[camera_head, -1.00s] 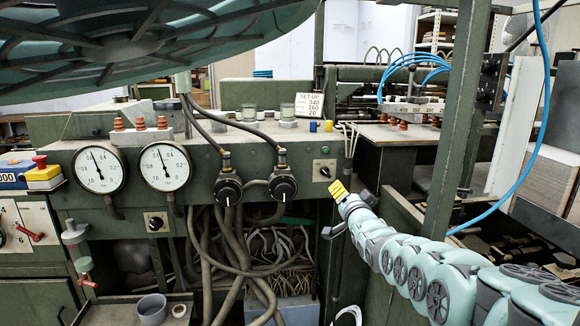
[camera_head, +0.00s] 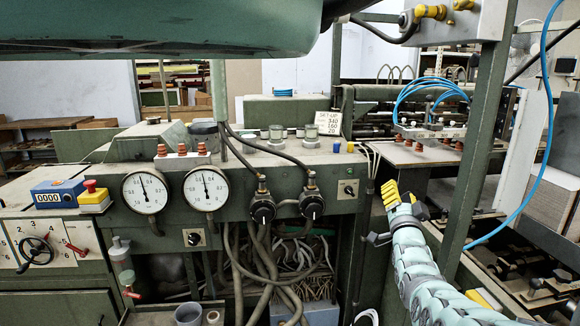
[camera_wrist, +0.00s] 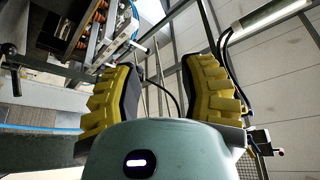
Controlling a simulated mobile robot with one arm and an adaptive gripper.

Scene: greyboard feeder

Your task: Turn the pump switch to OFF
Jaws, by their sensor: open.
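Two small rotary switches on square plates are on the green machine front. One switch (camera_head: 348,189) is at the right end of the panel, and the other switch (camera_head: 194,238) is below the gauges. Their labels are too small to read, so I cannot tell which is the pump switch or its setting. My gripper (camera_head: 392,193) has yellow fingers and is just right of the right-hand switch in the picture, apart from it. In the wrist view, my gripper (camera_wrist: 162,78) is open with nothing between its fingers, and neither switch is recognisable.
Two round gauges (camera_head: 146,192) and two black knobs (camera_head: 263,209) with cables are on the panel. A blue counter box (camera_head: 57,194) and a red button (camera_head: 90,186) are at left. A green post (camera_head: 478,150) stands right of my arm. Hoses hang below the panel.

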